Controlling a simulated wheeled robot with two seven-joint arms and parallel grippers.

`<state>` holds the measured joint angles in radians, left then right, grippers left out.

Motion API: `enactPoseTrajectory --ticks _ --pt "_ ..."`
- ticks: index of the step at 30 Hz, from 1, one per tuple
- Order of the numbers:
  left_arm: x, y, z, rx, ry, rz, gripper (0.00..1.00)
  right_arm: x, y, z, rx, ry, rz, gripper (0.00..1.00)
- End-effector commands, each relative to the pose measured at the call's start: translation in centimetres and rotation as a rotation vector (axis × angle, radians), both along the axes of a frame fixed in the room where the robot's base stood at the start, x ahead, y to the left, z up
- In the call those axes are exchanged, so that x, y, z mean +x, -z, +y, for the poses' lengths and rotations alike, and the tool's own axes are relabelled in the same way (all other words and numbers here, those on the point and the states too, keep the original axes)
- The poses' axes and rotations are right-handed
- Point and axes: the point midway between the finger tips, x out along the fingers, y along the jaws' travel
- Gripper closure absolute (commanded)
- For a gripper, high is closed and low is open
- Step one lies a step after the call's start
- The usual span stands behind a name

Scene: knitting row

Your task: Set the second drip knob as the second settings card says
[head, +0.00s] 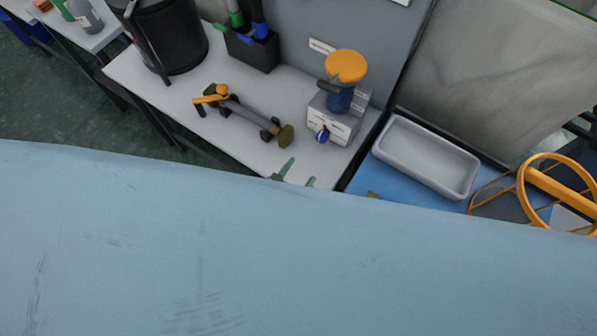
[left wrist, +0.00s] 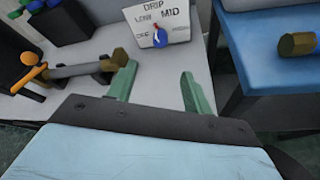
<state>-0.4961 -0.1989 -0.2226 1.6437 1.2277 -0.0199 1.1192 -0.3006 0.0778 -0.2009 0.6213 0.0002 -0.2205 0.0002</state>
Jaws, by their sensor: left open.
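A blue drip knob (head: 322,135) sits on the front of a grey box (head: 342,129) with an orange round top. In the left wrist view the blue knob (left wrist: 159,38) is on a white panel (left wrist: 166,17) reading DRIP, LOW and MID, with OFF at lower left. The knob seems to point roughly upward; its exact mark is unclear. My left gripper (head: 298,175) is open and empty, its green fingers (left wrist: 158,72) short of the knob and apart from it. A small white card (head: 322,46) is on the grey wall; its text is unreadable. My right gripper is not seen.
An orange-handled tool (head: 243,112) lies left of the box on the white table (head: 187,117). A black bin (head: 174,40) and a black holder (head: 252,50) stand behind. A grey tray (head: 426,156) and an orange wheel (head: 556,188) are at right. My pale blue arm hides the foreground.

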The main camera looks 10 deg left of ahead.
Motion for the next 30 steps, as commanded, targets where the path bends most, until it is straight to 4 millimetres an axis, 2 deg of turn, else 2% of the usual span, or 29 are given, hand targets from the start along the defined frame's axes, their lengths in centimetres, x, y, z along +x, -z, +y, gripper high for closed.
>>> enactPoseTrajectory --ticks 5,19,26,30 --pt "0.3 -0.2 0.1 -0.056 0.001 0.009 0.5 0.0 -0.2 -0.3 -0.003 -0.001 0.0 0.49" --pt "1.8 -0.4 1.7 -0.513 -0.043 0.18 0.5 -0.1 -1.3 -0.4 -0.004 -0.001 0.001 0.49" --pt "2.3 -0.2 1.9 -0.585 -0.064 0.219 0.5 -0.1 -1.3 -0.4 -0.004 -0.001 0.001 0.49" --pt "3.7 0.5 1.3 -0.587 -0.065 0.218 0.5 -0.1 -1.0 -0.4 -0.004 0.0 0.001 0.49"
